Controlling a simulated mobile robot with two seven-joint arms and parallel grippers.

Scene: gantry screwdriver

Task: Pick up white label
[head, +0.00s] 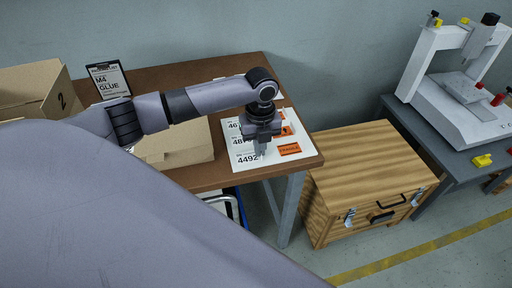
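White labels with printed numbers lie on a white sheet (272,166) at the right end of the brown table (218,72). Orange labels (289,149) lie on the right side of the sheet. My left gripper (263,152) points down over the middle of the sheet, just right of the 4492 label. Its fingertips are close to the sheet; contact and finger gap are too small to tell. I see nothing clearly held. My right gripper is out of view.
An open carton (182,145) is left of the sheet. A wooden chest (365,178) stands right of the table. A white gantry machine (425,62) is on a grey bench.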

